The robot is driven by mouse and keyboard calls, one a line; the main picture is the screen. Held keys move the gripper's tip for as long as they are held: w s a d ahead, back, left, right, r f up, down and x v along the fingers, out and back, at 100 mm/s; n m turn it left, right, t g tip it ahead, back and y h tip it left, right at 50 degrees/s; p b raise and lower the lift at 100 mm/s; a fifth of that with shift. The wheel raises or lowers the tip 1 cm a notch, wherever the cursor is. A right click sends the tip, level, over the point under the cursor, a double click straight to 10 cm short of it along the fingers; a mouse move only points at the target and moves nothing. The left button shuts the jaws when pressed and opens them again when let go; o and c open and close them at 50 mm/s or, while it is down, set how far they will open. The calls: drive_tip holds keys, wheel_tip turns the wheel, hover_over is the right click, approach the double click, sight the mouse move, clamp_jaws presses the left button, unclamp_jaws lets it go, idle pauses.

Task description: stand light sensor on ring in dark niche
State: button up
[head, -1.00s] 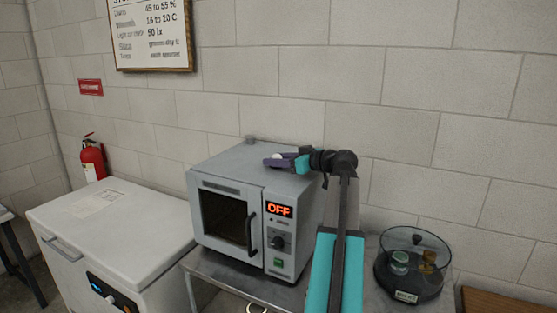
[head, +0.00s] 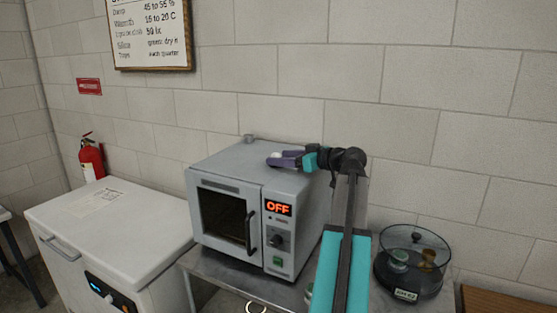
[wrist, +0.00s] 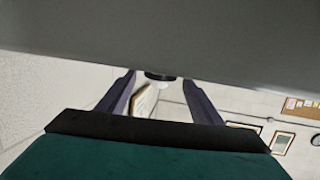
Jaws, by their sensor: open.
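The light sensor seems to be the small white dome on a black base (wrist: 160,76) in the wrist view, which appears upside down there against the grey oven top. In the head view only a white bit of it (head: 276,154) shows at the finger ends, on the oven's top. My gripper (head: 270,160) is low over the oven top, coming in from the right. In the wrist view my gripper (wrist: 159,78) has its purple fingers apart, one on each side of the sensor; I cannot tell whether they touch it.
The grey oven (head: 225,175) reads OFF, its door shut. A white chest (head: 110,225) stands left of it. A clear-lidded round container (head: 412,268) with small items stands right on the metal bench (head: 215,280). A fire extinguisher (head: 91,157) hangs by the wall.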

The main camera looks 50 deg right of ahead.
drive_tip(key=b+v, duration=0.2)
drive_tip(key=v, duration=0.7)
drive_tip(key=shift+s+r, duration=0.1)
idle(0.5)
